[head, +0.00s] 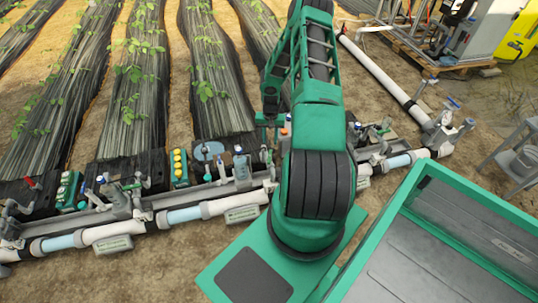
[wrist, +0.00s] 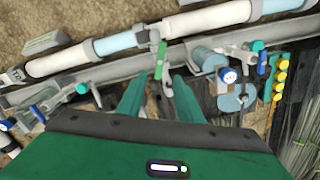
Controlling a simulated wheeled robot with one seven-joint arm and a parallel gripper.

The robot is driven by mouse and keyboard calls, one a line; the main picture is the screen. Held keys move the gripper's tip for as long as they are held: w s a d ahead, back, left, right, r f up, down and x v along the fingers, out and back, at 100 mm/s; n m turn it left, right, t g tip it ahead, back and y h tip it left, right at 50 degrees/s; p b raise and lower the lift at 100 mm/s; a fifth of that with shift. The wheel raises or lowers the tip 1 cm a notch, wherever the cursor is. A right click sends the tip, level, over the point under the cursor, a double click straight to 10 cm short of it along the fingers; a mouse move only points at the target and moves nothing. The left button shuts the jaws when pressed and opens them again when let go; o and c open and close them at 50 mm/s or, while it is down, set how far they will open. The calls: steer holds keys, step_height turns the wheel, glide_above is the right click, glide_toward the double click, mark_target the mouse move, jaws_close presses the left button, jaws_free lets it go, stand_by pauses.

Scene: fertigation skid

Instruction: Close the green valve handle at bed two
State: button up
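A green valve handle (wrist: 160,62) stands near the middle of the wrist view, on the grey fitting beside the white and blue pipe. My gripper (wrist: 158,84) is open, with one green finger on each side of the handle's line. The handle's lower end is near the gap between the fingertips; I cannot tell whether either finger touches it. In the head view my arm hides most of this area, and I cannot make out this handle or the fingers clearly there.
A blue-and-white knob (wrist: 228,75) and a block with yellow knobs (wrist: 280,78) are to the right in the wrist view. A blue handle (wrist: 38,113) is at left. In the head view, planted beds (head: 125,90) lie behind the pipe (head: 183,216); a green-rimmed bin (head: 420,170) is at right.

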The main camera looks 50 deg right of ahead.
mark_target(270, 156)
step_height(270, 156, down, 11)
steer(key=shift+f, duration=0.1)
stand_by(0.5)
jaws_close()
